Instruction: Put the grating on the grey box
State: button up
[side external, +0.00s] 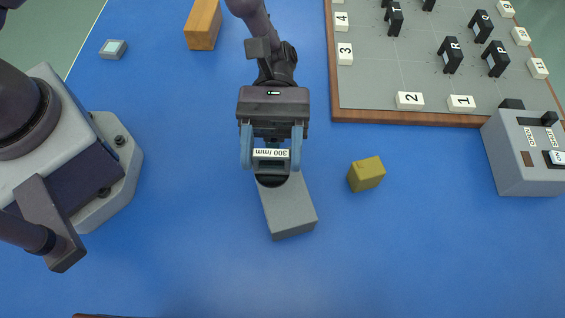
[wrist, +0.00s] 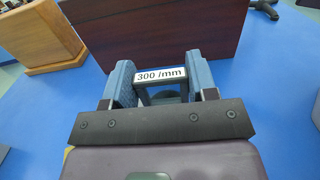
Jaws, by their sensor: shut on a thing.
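The grating is a small black-framed piece with a white "300 /mm" label (side external: 271,154). My gripper (side external: 271,162) is shut on it, with a blue finger on each side. In the wrist view the grating (wrist: 160,74) sits between the blue fingers of my gripper (wrist: 160,88), label upright and readable. The grey box (side external: 290,212) lies on the blue table; the grating's dark lower part overlaps its upper end in the side view. I cannot tell whether they touch. I cannot make out the grey box in the wrist view.
A yellow block (side external: 366,174) stands right of the grey box. An orange block (side external: 203,25) is at upper left. The table below the grey box is clear.

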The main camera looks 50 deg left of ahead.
aim_at(283, 170)
jog(key=shift+w+d+f, duration=0.35)
jog(key=shift+d+f, duration=0.05)
jog(key=shift+f, duration=0.25)
jog(key=shift+w+d+f, duration=0.1)
jog(key=shift+d+f, duration=0.05)
jog(key=shift+f, duration=1.6)
jog(key=shift+f, duration=0.15)
jog(key=o, duration=1)
